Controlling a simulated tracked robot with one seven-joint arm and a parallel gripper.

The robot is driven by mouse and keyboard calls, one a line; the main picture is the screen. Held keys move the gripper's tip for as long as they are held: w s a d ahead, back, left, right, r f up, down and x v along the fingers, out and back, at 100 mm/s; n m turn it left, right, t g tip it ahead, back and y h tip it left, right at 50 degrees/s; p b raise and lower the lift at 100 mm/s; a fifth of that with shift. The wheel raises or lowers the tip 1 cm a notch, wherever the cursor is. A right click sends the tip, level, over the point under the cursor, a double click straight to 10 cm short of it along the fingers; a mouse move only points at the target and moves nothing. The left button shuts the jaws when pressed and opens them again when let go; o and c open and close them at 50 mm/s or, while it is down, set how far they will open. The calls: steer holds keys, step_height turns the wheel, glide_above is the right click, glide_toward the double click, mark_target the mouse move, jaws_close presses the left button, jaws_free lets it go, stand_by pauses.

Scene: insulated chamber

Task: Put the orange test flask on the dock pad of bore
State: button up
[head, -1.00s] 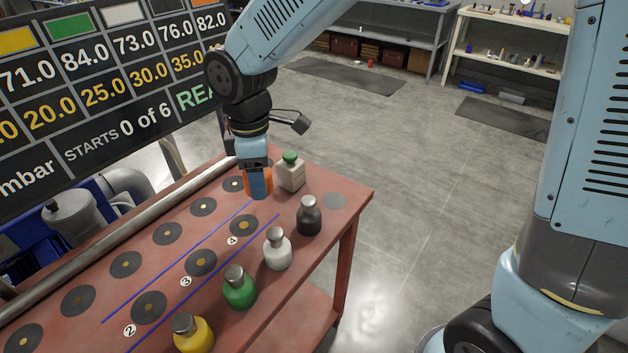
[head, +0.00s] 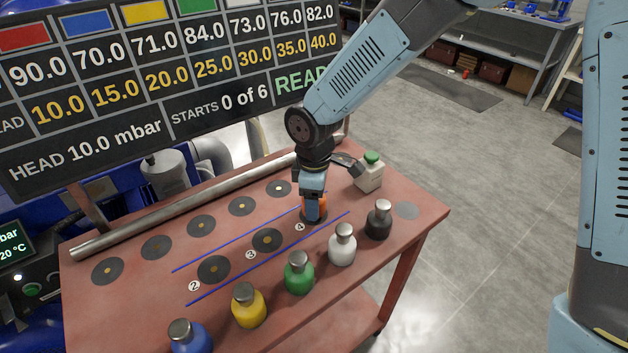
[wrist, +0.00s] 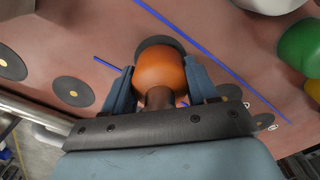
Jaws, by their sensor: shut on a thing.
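The orange flask (head: 322,203) is between the fingers of my gripper (head: 311,206), which is shut on it. In the wrist view the round orange flask (wrist: 160,72) has a darker neck toward the palm, with a finger on each side. It is over or on the dark pad by label 4 (head: 316,220), between the two blue lines; I cannot tell if it touches. The fingers hide part of the flask. The pads by label 3 (head: 267,239) and label 2 (head: 213,269) are empty. A back row of pads (head: 241,206) lies empty near the pipe. I cannot tell which pad is bore's.
Along the front stand black (head: 379,220), white (head: 342,245), green (head: 299,273), yellow (head: 249,306) and blue (head: 188,337) flasks. A green-capped pale bottle (head: 369,172) stands close right of my gripper. A pipe (head: 185,207) edges the back. A display board (head: 150,90) hangs behind.

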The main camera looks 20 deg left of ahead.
steer(key=shift+f, duration=0.3)
steer(key=shift+f, duration=0.25)
steer(key=o, duration=1.2)
step_height(320, 180, up, 12)
steer(key=shift+r, duration=0.2)
stand_by(0.4)
